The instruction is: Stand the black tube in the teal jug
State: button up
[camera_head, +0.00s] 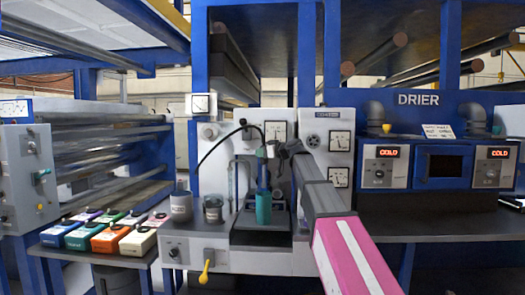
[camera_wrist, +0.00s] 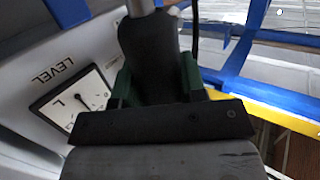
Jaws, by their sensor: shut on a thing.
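The teal jug (camera_head: 263,208) stands upright on the grey bench unit in the head view. My gripper (camera_head: 268,151) is above it at the end of my arm, small and dark in that view. In the wrist view my gripper (camera_wrist: 156,82) has its green fingers on either side of a black tube (camera_wrist: 148,48) and is shut on it. A grey end shows at the top of the tube. A narrow bluish upright part shows just above the jug's mouth; I cannot tell whether it is part of the held tube. The jug is not visible in the wrist view.
A grey cup (camera_head: 181,207) and a dark beaker (camera_head: 213,210) stand left of the jug. Several coloured boxes (camera_head: 106,239) sit on the left shelf. A thin black cable (camera_head: 217,143) arcs beside my gripper. A dial (camera_wrist: 75,100) is close in the wrist view.

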aim_at(264, 187)
jog(key=shift+f, duration=7.9)
jog(key=o, duration=1)
jog(key=shift+c, duration=0.2)
jog(key=shift+s+d, duration=0.1)
